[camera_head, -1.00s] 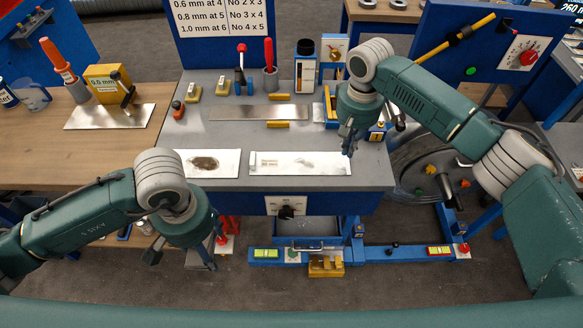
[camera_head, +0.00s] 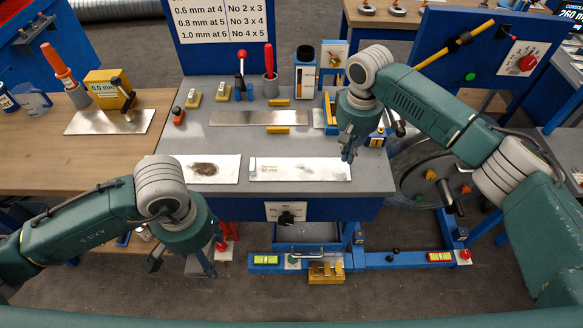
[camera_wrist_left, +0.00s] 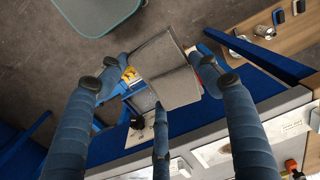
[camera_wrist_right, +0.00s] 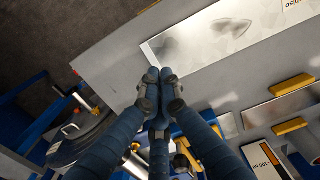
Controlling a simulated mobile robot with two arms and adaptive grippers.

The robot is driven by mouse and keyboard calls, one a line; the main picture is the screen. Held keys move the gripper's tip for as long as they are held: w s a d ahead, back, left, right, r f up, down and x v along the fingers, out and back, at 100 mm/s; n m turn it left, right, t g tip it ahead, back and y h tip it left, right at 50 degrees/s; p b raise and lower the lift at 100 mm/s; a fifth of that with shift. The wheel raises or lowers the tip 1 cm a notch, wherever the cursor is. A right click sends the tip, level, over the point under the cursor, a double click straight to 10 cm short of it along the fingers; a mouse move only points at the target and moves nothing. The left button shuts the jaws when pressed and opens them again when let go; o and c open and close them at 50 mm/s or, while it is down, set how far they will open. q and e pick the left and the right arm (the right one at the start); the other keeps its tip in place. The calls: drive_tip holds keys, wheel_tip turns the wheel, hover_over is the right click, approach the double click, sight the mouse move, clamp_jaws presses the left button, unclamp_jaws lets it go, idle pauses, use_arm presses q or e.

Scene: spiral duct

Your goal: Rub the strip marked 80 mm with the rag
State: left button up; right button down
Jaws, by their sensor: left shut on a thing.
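A grey rag (camera_wrist_left: 170,75) is held between the spread fingers of my left gripper (camera_head: 182,260), which hangs in front of the bench, low and left. The rag is not visible in the head view. Two pale metal strips lie on the grey bench top: the left strip (camera_head: 228,172) has a dark smear, the right strip (camera_head: 325,172) a fainter one. The 80 mm marking is not readable on either. My right gripper (camera_head: 348,150) is over the right end of the right strip, fingers together and empty; they also show in the right wrist view (camera_wrist_right: 157,80).
A bare metal sheet (camera_head: 258,118) lies further back between yellow blocks (camera_head: 278,130). A blue post board with a sign (camera_head: 212,25) stands behind. A wooden bench (camera_head: 60,150) adjoins at left. A blue rail (camera_head: 400,258) lies below the bench front.

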use_arm(q)
drive_tip(key=shift+f, duration=0.1)
use_arm(e)
drive_tip(key=shift+f, duration=1.95)
idle(0.4)
use_arm(q)
wheel_tip(320, 180, up, 8)
drive_tip(key=p, duration=0.7)
drive_tip(key=shift+f, duration=0.15)
use_arm(e)
wheel_tip(320, 180, up, 6)
drive_tip(key=shift+r, duration=0.1)
use_arm(q)
drive_tip(key=shift+f, duration=0.1)
use_arm(e)
drive_tip(key=shift+r, duration=0.35)
wheel_tip(320, 180, up, 11)
hover_over(345, 169)
